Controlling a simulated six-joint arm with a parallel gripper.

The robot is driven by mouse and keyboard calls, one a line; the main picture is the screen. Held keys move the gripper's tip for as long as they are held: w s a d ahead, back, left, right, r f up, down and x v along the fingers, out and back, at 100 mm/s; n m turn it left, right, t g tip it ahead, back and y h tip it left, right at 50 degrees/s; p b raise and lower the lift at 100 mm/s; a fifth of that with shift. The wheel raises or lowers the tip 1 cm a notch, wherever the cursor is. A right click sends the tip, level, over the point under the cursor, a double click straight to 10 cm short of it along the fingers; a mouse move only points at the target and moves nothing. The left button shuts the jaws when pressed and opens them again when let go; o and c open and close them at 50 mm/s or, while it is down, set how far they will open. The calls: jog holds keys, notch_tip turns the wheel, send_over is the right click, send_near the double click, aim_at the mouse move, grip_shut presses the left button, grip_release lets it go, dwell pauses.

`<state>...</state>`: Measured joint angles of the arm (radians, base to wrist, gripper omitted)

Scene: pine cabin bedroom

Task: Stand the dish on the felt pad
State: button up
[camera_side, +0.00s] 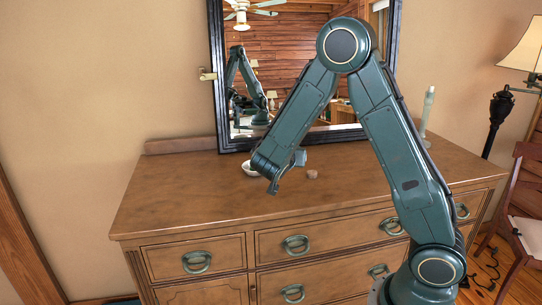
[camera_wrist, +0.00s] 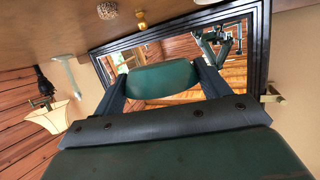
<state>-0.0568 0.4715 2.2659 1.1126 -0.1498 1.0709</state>
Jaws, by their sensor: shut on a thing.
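My gripper (camera_wrist: 160,84) is shut on a teal, rounded slab, which I take to be the dish (camera_wrist: 160,77). In the wrist view it spans the gap between the two dark fingers. In the side view my gripper (camera_side: 285,171) is above the dresser top, near its back half; the held thing is hard to make out against it. I cannot pick out the felt pad in either view.
A small brown object (camera_side: 312,174) stands to the right. A framed mirror (camera_side: 216,75) is behind, with a pale candlestick (camera_side: 428,108) at right. The dresser's left is clear.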

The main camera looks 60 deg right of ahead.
send_over(285, 192)
jog(key=shift+d+f, duration=0.1)
jog(key=shift+f, duration=2.95)
jog(key=shift+f, duration=0.1)
jog(key=shift+f, duration=2.05)
jog(key=shift+f, duration=0.15)
jog(key=o, duration=1)
jog(key=shift+v, duration=6.9)
jog(key=shift+w, duration=0.1)
